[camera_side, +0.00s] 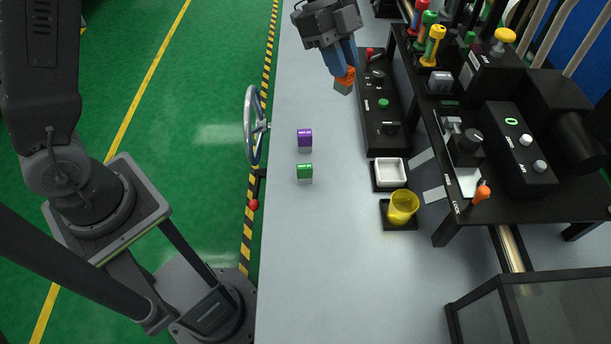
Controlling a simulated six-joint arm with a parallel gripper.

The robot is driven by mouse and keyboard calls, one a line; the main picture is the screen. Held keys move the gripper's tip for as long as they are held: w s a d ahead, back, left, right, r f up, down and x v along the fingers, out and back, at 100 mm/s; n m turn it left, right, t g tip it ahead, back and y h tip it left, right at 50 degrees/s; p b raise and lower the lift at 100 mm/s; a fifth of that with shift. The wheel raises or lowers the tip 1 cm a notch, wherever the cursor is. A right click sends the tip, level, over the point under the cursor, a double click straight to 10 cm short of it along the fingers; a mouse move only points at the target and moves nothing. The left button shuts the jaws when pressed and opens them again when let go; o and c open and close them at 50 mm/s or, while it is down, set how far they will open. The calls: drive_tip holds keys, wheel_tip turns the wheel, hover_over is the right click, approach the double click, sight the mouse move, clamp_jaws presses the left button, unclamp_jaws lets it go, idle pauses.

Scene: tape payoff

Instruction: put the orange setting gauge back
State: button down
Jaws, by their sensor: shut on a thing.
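The orange setting gauge (347,75) is a small block with an orange top and a grey lower part. My gripper (345,68), with blue fingers, is shut on its orange part near the top centre of the side view. The gauge hangs below the fingertips, seemingly above the grey bench (300,260). A purple-topped gauge (305,138) and a green-topped gauge (305,170) stand on the bench, the green one nearer the front. I cannot tell the exact height of the held gauge.
Right of the gauges are a black control box (384,140), a white tray (390,171) and a yellow cup (402,206). A black machine table (500,209) stands farther right. A handwheel (252,124) is at the bench's left edge. The front bench is clear.

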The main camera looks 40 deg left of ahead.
drive_tip(key=s+a+f+m+g+y, duration=0.1)
drive_tip(key=s+a+f+m+g, duration=0.1)
drive_tip(key=s+m, duration=0.35)
drive_tip(key=s+a+f+m+g+y, duration=0.1)
drive_tip(key=s+a+f+m+g, duration=0.15)
drive_tip(key=s, duration=0.65)
drive_tip(key=shift+m+t, duration=0.25)
drive_tip(key=shift+m, duration=0.25)
drive_tip(key=d+f, duration=0.2)
drive_tip(key=d, duration=0.2)
drive_tip(key=s+d+f, duration=0.1)
drive_tip(key=d+f, duration=0.1)
drive_tip(key=d, duration=0.2)
drive_tip(key=s+d+f, duration=0.1)
drive_tip(key=d+f, duration=0.2)
drive_tip(key=d, duration=0.1)
drive_tip(key=shift+s+d, duration=0.15)
drive_tip(key=shift+s, duration=0.05)
drive_tip(key=shift+f, duration=1.85)
drive_tip(key=c, duration=1)
unclamp_jaws()
drive_tip(key=shift+f, duration=0.1)
drive_tip(key=shift+c, duration=0.2)
